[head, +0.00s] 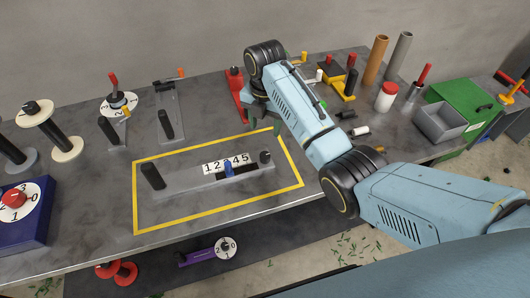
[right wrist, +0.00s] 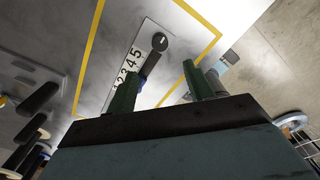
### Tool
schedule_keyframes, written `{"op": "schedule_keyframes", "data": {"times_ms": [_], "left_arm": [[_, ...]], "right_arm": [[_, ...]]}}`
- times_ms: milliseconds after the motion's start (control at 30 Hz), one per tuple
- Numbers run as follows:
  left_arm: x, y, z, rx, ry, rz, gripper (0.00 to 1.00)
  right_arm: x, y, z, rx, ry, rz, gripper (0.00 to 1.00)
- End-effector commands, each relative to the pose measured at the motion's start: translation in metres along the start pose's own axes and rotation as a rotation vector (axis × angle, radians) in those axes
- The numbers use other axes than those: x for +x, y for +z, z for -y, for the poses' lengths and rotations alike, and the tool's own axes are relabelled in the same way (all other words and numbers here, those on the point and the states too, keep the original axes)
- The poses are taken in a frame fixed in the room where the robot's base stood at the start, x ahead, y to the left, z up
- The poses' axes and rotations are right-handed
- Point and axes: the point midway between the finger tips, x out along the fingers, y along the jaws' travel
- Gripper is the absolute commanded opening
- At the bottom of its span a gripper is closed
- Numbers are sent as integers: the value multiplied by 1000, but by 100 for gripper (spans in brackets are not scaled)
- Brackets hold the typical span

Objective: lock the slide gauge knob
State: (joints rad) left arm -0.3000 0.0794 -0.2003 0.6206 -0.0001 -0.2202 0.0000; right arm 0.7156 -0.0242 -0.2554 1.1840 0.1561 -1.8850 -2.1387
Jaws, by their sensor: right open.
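The slide gauge (head: 190,180) lies inside the yellow outline on the table. It has a white number strip (head: 225,163), a blue slider (head: 228,168) near the middle and a black upright handle (head: 152,176) at its left end. A dark round knob (head: 265,156) stands at its right end. In the right wrist view the knob (right wrist: 159,41) shows a white mark on top. My right gripper (head: 264,116) is above and behind the knob, apart from it. Its green fingers (right wrist: 160,70) are open and empty, with the knob beyond the gap. My left gripper is not in view.
A red part (head: 236,88) stands close behind my right gripper. Numbered dials and black-handled fixtures stand at the back left. Brown and grey tubes (head: 400,55), a red-lidded jar (head: 386,97) and a grey bin (head: 440,122) stand at the right. The table inside the outline is otherwise clear.

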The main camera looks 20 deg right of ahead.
Motion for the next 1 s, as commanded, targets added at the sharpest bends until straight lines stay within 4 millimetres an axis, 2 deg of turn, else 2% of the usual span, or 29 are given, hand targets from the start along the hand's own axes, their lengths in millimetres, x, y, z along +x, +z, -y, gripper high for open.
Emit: {"op": "schedule_keyframes", "data": {"times_ms": [400, 600, 800, 1000], "left_arm": [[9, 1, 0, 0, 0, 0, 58], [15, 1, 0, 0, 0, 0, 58], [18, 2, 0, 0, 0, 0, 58], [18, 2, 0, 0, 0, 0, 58]], "right_arm": [[84, -1, 1, 2, -2, -3, 52], [115, -1, 0, 3, 0, -1, 52], [127, -1, 0, 2, 1, 0, 52], [128, 0, 0, 3, 2, 1, 52]]}}
